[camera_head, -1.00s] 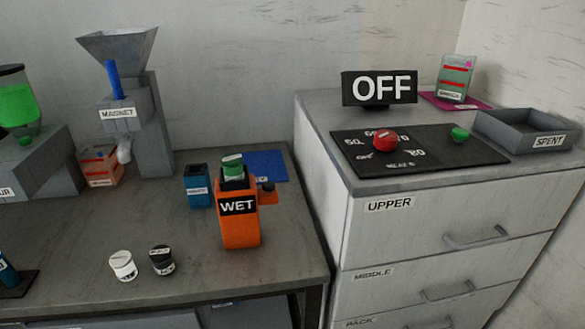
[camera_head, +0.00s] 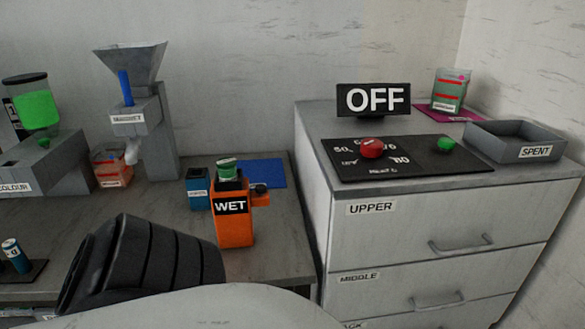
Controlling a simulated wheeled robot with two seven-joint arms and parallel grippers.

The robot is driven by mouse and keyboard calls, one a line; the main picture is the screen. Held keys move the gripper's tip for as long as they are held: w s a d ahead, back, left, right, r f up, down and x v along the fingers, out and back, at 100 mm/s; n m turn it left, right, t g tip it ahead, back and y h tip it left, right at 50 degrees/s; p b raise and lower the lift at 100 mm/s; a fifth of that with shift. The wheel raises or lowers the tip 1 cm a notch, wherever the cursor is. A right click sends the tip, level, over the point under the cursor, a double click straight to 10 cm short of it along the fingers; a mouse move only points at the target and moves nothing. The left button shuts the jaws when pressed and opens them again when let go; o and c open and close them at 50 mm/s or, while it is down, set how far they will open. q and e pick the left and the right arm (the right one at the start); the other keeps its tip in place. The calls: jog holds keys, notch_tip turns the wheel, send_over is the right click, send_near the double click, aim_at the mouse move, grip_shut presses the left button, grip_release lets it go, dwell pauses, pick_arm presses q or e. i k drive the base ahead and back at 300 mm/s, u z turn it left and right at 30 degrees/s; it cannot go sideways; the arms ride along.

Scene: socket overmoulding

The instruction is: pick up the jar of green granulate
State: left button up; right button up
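Several things show green, and I cannot tell for sure which is the jar of green granulate. A clear container with green contents and red bands (camera_head: 449,90) stands on the cabinet at the back right. A clear hopper of bright green material (camera_head: 37,108) is on the machine marked COLOUR at the left. A black and pale part of my arm crosses the lower left. I see no fingertips of either gripper, and nothing held.
A grey funnel machine marked MAGNET (camera_head: 150,120) stands at the back, with an orange box (camera_head: 112,168) beside it. A small blue holder (camera_head: 199,190) is left of WET. The cabinet (camera_head: 420,230) carries an OFF sign (camera_head: 373,99) and a SPENT tray (camera_head: 535,153).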

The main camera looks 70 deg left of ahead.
aim_at(227, 166)
jog(key=z, duration=0.05)
jog(key=k, duration=0.45)
jog(key=u, duration=2.9)
